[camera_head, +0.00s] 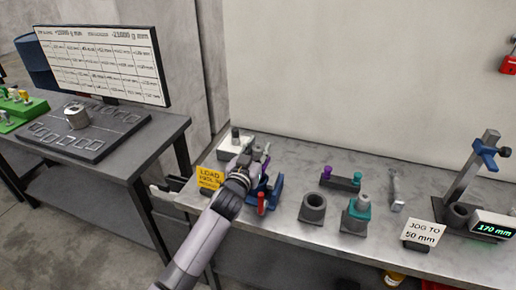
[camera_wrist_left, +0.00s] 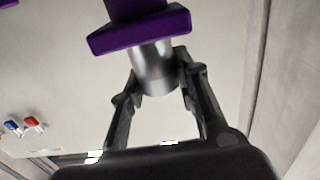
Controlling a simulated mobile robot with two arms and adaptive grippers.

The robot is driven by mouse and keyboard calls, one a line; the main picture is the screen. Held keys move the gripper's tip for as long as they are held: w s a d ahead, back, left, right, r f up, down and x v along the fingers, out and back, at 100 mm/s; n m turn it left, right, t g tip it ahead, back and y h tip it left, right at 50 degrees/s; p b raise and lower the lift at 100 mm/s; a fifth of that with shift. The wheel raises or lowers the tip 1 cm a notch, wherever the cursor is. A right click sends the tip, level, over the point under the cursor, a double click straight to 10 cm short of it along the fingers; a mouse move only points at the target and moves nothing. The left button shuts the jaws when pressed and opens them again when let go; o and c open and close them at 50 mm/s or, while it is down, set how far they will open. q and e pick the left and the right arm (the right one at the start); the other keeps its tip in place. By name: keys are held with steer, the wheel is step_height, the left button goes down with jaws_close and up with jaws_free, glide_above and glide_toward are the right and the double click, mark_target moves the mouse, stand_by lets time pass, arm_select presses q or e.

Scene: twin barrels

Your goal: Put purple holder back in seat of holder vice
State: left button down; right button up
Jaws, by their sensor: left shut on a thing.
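My left gripper (camera_head: 256,160) reaches over the bench in the head view. In the left wrist view, my left gripper (camera_wrist_left: 158,75) is shut on the silver cylindrical part of the purple holder (camera_wrist_left: 138,28), whose purple flange sits just beyond the fingertips. The holder is hard to make out in the head view. A blue vice with a red handle (camera_head: 275,192), apparently the holder vice, stands on the bench close by and below my gripper; my arm partly covers it, and its seat is hidden. My right gripper is in neither view.
A grey socket (camera_head: 313,206) and a teal holder (camera_head: 359,206) in a block stand right of the vice. Behind them is a rack (camera_head: 341,183) with purple and teal pieces. A yellow sign (camera_head: 210,178) stands left of the vice. A clamp stand (camera_head: 466,190) is at right.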

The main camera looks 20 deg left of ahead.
mark_target(258, 159)
arm_select(q)
steer(key=shift+f+b, duration=0.9)
steer(key=shift+f, duration=0.2)
steer(key=shift+f+b, duration=0.65)
steer(key=shift+f, duration=0.25)
steer(key=shift+r, duration=0.15)
steer(key=shift+r+p, duration=0.35)
steer(key=shift+p, duration=0.25)
steer(key=shift+r+p, duration=1.1)
steer(key=shift+r, duration=0.15)
steer(key=shift+p, duration=0.35)
stand_by(0.5)
steer(key=shift+f+b, duration=1.3)
steer(key=shift+f, duration=0.45)
